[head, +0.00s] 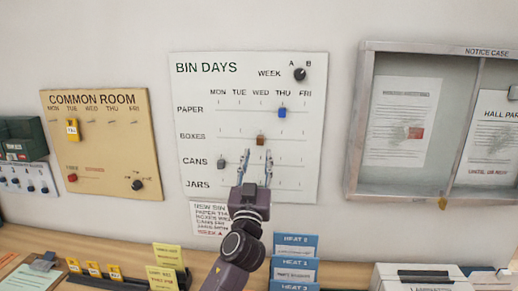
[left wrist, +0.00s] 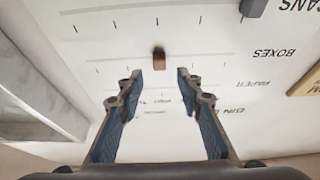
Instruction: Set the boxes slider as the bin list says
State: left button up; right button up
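The boxes slider, a small brown block (head: 261,140), sits on the BOXES row under WED on the white BIN DAYS board (head: 200,80). It also shows in the left wrist view (left wrist: 159,59), where the board appears upside down. My left gripper (head: 256,166) is open and empty in front of the board, just below the slider. In the left wrist view, the slider lies beyond and between its open fingertips (left wrist: 160,84). The bin list (head: 209,216) is a white note below the board, partly hidden by my arm, its text only partly readable. My right gripper is out of view.
A blue slider (head: 282,112) is on the PAPER row near THU. A grey slider (head: 222,163) is on the CANS row near MON. The WEEK knob (head: 300,74) is at the upper right. A glass notice case (head: 352,130) projects at the right.

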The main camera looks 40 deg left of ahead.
pick_arm(q)
jog(key=v, duration=0.6)
jog(key=shift+s+d, duration=0.1)
dwell(0.4)
